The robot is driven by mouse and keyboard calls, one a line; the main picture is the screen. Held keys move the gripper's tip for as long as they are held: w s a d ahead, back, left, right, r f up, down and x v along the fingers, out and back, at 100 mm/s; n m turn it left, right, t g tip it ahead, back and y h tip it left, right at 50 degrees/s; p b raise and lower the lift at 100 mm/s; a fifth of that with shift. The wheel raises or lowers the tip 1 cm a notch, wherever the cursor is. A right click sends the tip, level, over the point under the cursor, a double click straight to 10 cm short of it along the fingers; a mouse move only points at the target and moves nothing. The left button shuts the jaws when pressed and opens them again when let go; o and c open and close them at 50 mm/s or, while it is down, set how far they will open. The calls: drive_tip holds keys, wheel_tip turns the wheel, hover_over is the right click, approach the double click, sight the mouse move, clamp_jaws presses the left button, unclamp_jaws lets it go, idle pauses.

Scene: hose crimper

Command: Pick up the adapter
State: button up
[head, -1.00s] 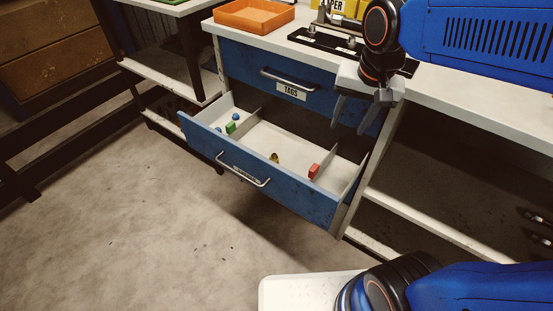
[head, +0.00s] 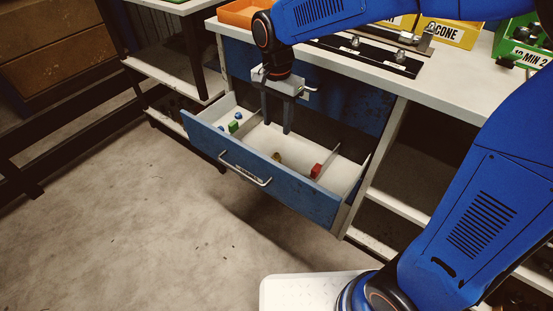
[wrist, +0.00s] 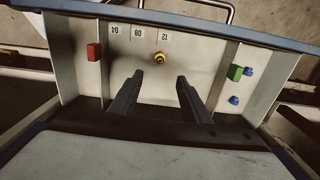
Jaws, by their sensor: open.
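The adapter looks to be the small brass fitting (wrist: 160,58) on the floor of the open drawer's middle compartment. It also shows in the head view (head: 277,157), close behind the drawer front. My gripper (head: 276,128) is open and empty, with its fingers pointing down over the middle compartment. In the wrist view my gripper (wrist: 158,82) has its two dark fingers apart, and the fitting appears between and beyond their tips, not touched.
The drawer (head: 235,163) has dividers. A red block (head: 316,170) lies in one side compartment, a green block (head: 234,126) and blue pieces (head: 238,115) in the other. The worktop (head: 440,95) overhangs the drawer's back. Labels (wrist: 138,33) mark the drawer near the fitting.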

sight(277, 154)
wheel_tip(277, 154, down, 15)
drive_tip(key=shift+s+r, duration=0.1)
drive_tip(key=shift+r, duration=0.1)
idle(0.5)
clamp_jaws()
drive_tip(key=shift+r, duration=0.15)
